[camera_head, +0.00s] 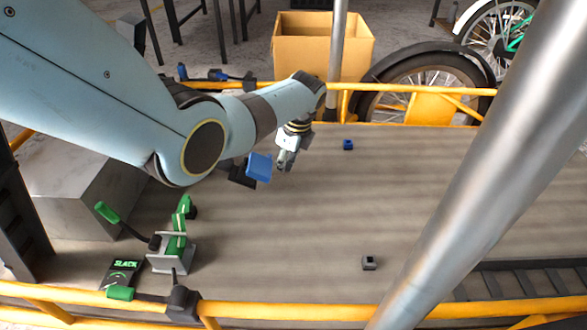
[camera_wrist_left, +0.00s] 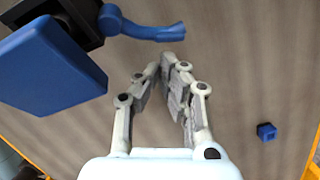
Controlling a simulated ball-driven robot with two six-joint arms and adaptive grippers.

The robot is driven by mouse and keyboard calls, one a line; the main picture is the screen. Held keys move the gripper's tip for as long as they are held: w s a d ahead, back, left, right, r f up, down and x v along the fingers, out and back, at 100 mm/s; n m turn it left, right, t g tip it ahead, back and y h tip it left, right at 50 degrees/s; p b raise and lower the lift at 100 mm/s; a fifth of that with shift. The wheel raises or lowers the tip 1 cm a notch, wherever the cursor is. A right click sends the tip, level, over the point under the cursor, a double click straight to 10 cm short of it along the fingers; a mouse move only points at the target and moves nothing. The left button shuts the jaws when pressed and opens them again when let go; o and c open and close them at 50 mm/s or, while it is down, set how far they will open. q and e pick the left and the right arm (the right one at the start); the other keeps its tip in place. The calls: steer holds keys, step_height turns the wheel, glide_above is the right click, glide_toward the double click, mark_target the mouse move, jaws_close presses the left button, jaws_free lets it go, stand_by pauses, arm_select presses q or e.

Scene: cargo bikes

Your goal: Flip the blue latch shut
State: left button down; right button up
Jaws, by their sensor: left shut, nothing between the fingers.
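I cannot tell for certain which blue part is the latch. My left gripper (camera_head: 281,163) is shut and empty, pointing down over the deck. In the wrist view its fingertips (camera_wrist_left: 163,65) are just below the lever's free end, with no clear contact. My right gripper is not in view.
A blue-handled fitting (camera_head: 205,75) sits on the back yellow rail. Green-handled hardware (camera_head: 178,240) stands at front left. A small blue block (camera_head: 348,145) and a grey block (camera_head: 369,263) lie on the deck. A metal pole (camera_head: 460,170) crosses the right. Mid-deck is clear.

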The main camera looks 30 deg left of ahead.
arm_select(q)
steer(key=shift+s+a+r, duration=0.15)
steer(key=shift+a, duration=0.25)
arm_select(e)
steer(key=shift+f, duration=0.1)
arm_select(q)
steer(key=shift+a+r, duration=0.1)
steer(key=shift+n, duration=0.4)
steer(key=shift+w+a, duration=0.1)
steer(key=shift+w, duration=0.1)
steer(key=shift+n, duration=0.3)
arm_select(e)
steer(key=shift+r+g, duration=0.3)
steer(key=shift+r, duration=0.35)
